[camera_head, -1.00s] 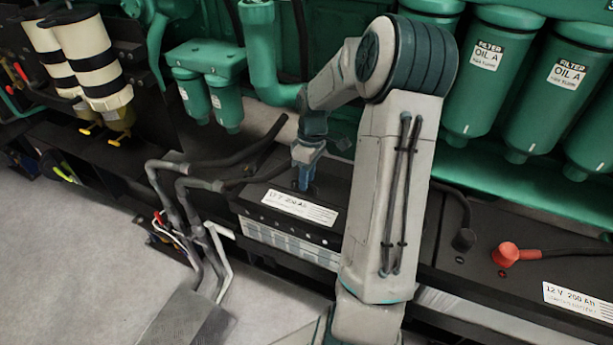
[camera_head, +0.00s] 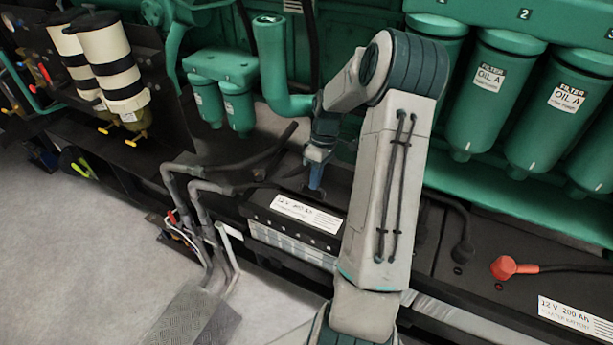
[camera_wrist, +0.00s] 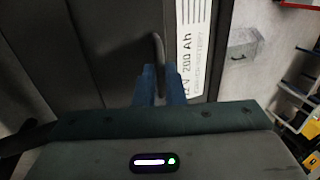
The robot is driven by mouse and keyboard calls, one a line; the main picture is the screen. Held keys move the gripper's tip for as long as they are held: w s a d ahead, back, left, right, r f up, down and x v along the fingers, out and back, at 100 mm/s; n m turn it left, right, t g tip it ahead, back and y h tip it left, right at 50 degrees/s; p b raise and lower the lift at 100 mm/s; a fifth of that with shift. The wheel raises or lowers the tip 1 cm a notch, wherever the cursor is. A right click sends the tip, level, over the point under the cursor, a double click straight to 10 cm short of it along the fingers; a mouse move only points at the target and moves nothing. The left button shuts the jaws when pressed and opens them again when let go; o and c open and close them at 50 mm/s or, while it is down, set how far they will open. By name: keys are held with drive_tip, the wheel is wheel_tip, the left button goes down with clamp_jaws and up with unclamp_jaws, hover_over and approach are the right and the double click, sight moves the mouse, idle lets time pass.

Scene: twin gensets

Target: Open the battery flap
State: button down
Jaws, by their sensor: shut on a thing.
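The battery (camera_head: 280,232) is a dark box with a white "12 V 200 Ah" label, left of my arm in the head view. Its label (camera_wrist: 193,45) also shows in the wrist view. My gripper (camera_head: 316,187) points down at the battery's dark top, behind the label. In the wrist view, its blue fingers (camera_wrist: 159,88) are shut on a grey bent handle (camera_wrist: 159,50) that stands out from a dark panel (camera_wrist: 110,40). This panel looks like the battery flap; I cannot tell how far it is lifted. My arm hides the battery's right part.
Grey pipes (camera_head: 205,215) stand left of the battery. Green filters (camera_head: 482,90) hang behind on the right. A second battery label (camera_head: 570,315) and a red terminal cap (camera_head: 503,267) lie at right. The floor (camera_head: 90,240) at left is clear.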

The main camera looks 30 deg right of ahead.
sight(322, 185)
drive_tip(key=shift+w+d+r+p, duration=0.4)
drive_tip(key=shift+d+r+p, duration=0.3)
drive_tip(key=shift+d+r, duration=0.15)
drive_tip(key=shift+w+d+r, duration=0.2)
drive_tip(key=shift+d, duration=0.3)
drive_tip(key=c, duration=1.8)
unclamp_jaws()
drive_tip(key=shift+f, duration=0.1)
drive_tip(key=o, duration=0.3)
drive_tip(key=shift+w+d+f, duration=0.2)
drive_tip(key=shift+d, duration=0.15)
drive_tip(key=shift+a+r, duration=0.15)
drive_tip(key=shift+a, duration=0.25)
